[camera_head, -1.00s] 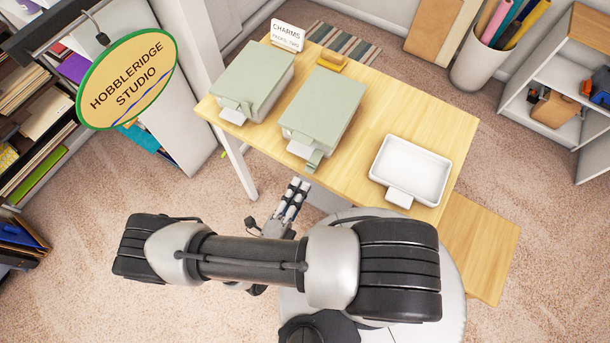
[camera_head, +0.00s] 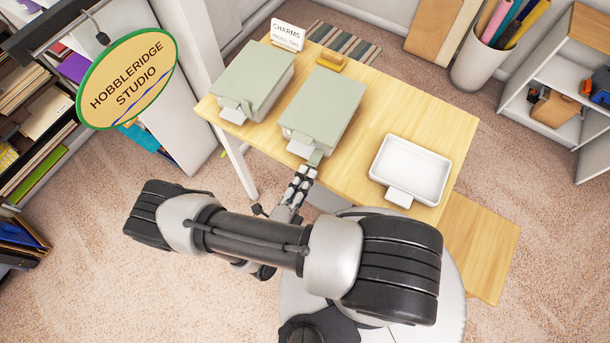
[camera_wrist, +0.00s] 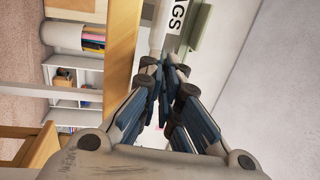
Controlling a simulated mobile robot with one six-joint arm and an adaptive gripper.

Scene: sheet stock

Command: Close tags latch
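The middle sage-green box (camera_head: 325,100) stands lidded on the wooden table. Its white label tab (camera_head: 300,149) sticks out at the front; the wrist view shows the label (camera_wrist: 176,22) with the letters "AGS" visible. A green latch flap (camera_head: 316,157) is at the box's front edge beside the label; a green part also shows in the wrist view (camera_wrist: 205,22). My gripper (camera_head: 306,170) is just in front of and below the flap; whether it touches is unclear. In the wrist view its fingers (camera_wrist: 166,66) are together, with nothing visible between them.
Another green box (camera_head: 252,78) stands to the left, with its own label tab. An open white tray (camera_head: 410,170) is at the right of the table (camera_head: 440,125). A "CHARMS" sign (camera_head: 287,34) stands at the back. A hanging studio sign (camera_head: 127,80) is at the left.

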